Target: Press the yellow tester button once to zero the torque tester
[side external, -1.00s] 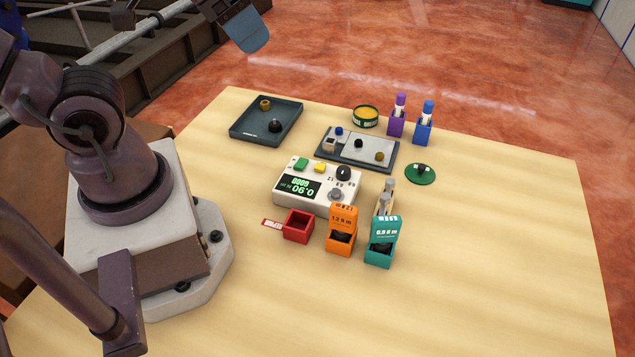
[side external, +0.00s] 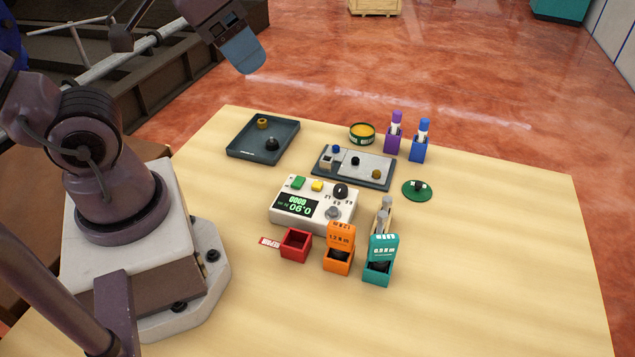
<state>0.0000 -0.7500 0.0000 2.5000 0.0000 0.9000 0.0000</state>
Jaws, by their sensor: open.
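The torque tester (side external: 313,206) is a cream box in the middle of the table, with a lit green display (side external: 297,206) whose digits appear upside down. Its yellow button (side external: 317,186) sits on the top between a green button (side external: 298,182) and a black knob (side external: 341,190). A grey round fitting (side external: 333,212) is near its front. My gripper (side external: 241,60) is high at the upper left, beyond the table's back edge in the picture and well apart from the tester. A blue-grey finger shows; nothing is seen held.
Red (side external: 295,246), orange (side external: 339,254) and teal (side external: 380,262) bins stand in front of the tester. Behind it are a dark tray (side external: 262,150), a grey parts plate (side external: 340,176), a yellow-topped tin (side external: 361,133), and purple and blue holders. A green disc (side external: 417,191) lies right. The table's right side is clear.

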